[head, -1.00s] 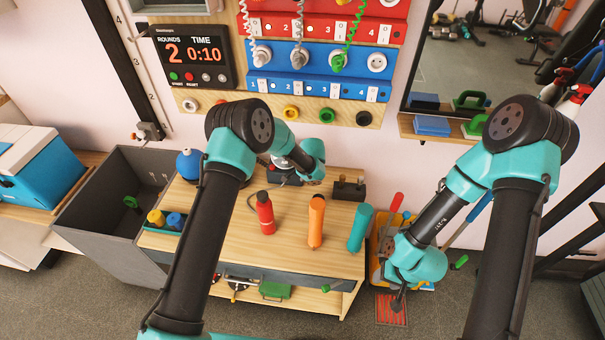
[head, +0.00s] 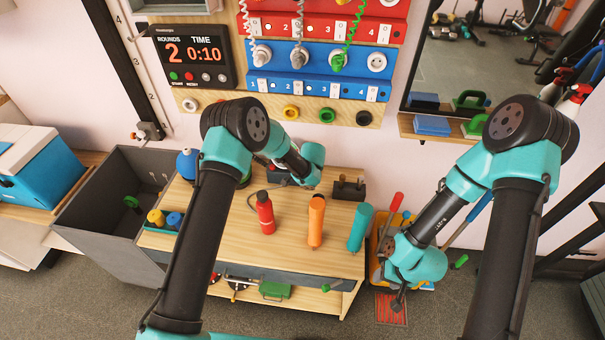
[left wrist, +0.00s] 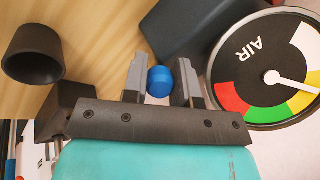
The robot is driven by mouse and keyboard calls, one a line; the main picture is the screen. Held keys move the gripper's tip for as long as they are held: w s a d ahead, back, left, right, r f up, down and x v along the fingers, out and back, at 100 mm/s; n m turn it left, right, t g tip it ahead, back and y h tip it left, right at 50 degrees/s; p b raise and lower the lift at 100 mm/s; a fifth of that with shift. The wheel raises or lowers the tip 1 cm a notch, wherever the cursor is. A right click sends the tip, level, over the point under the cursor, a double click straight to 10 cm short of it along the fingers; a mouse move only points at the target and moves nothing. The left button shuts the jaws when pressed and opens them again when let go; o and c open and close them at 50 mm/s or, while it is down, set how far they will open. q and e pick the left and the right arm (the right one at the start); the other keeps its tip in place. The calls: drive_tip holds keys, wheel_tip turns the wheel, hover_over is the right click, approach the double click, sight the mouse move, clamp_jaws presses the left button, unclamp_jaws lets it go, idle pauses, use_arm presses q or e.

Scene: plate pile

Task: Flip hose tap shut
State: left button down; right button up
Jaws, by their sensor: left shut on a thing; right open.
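In the left wrist view a round blue knob (left wrist: 160,82) sits between the two fingers of my left gripper (left wrist: 161,88), which is shut on it. I cannot tell from this view whether the knob belongs to the hose tap's lever. A round gauge marked AIR (left wrist: 265,72) stands just right of the fingers. In the head view my left wrist hides the left fingertips and most of a dark device (head: 280,178) at the back of the wooden table. My right gripper (head: 397,304) is open and empty, pointing down right of the table.
A red bottle (head: 265,214), an orange bottle (head: 316,222) and a teal bottle (head: 360,228) stand on the table (head: 290,256). A grey bin (head: 95,215) is at the left. A dark hollow cylinder (left wrist: 33,55) is left of the fingers in the wrist view.

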use_arm(q)
drive_tip(key=shift+s+f+t, duration=0.1)
drive_tip(key=shift+s+t, duration=0.05)
drive_tip(key=shift+t, duration=0.15)
drive_tip(key=c, duration=0.9)
unclamp_jaws()
drive_tip(key=v, duration=1.7)
drive_tip(key=shift+s, duration=0.15)
